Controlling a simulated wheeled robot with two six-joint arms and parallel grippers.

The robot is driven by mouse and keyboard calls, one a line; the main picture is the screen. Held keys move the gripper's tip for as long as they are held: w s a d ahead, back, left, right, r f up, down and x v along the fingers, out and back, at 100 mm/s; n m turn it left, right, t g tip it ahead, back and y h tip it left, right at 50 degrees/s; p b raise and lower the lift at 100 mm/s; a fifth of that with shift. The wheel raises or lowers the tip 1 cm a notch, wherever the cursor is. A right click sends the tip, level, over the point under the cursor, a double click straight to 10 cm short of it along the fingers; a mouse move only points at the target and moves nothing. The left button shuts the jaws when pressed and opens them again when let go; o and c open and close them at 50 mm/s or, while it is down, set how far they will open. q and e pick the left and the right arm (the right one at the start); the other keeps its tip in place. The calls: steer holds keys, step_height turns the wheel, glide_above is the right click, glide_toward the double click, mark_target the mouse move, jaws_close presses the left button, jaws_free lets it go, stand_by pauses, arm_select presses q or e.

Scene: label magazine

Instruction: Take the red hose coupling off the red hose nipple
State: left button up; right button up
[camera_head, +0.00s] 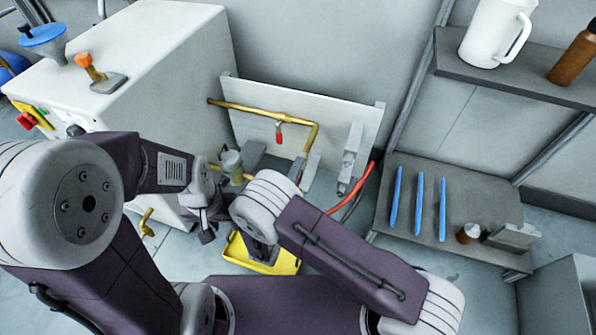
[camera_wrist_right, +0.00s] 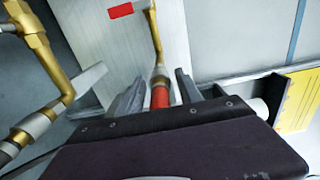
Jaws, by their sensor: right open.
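In the right wrist view the red hose coupling (camera_wrist_right: 160,97) is a short red cylinder at the end of a brass pipe. The nipple end (camera_wrist_right: 159,73), brass and grey, meets it; whether they are locked together I cannot tell. My right gripper (camera_wrist_right: 155,90) is open, with one grey finger on each side of the coupling and gaps visible. The coupling's lower part is hidden by the gripper body. In the head view my right gripper (camera_head: 304,170) is at the pipe's lower end, partly behind my arm. My left gripper (camera_head: 205,228) is left of it, its jaws unclear.
A red valve handle (camera_head: 279,132) hangs from the brass pipe (camera_head: 255,112) on a white panel (camera_head: 345,112). A yellow tray (camera_head: 283,264) lies below. A shelf (camera_head: 465,215) holds blue strips.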

stand_by(0.4)
jaws_close()
stand_by(1.3)
